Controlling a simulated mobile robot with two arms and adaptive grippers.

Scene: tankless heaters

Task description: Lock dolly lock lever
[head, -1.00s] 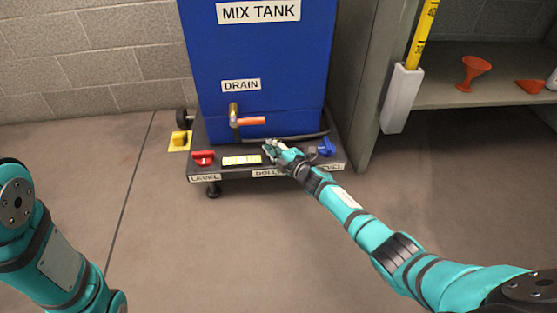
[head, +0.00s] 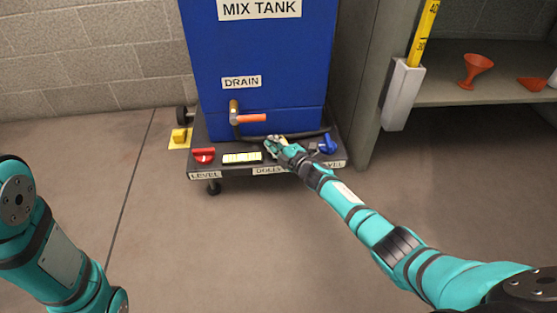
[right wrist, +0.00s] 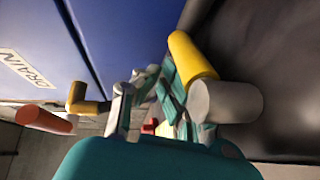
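The dolly (head: 235,172) under the blue tank carries a label reading "DOLL…" (head: 270,170), partly covered by my right arm. My right gripper (head: 272,145) is low over the dolly's top, right of the bright level vial (head: 242,157). In the right wrist view, a yellow cylinder with a grey cylindrical end (right wrist: 205,75) is beside the right-hand finger, probably the lock lever. Contact is unclear. The right gripper's fingers (right wrist: 153,85) come near each other, with a narrow gap showing red beyond; their exact opening is unclear. My left gripper is out of view.
A red knob (head: 203,155) and a blue knob (head: 327,145) sit on the dolly's left and right. The drain valve with its orange handle (head: 252,118) is just above my right gripper. A grey shelf (head: 480,88) stands at right. The front floor is clear.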

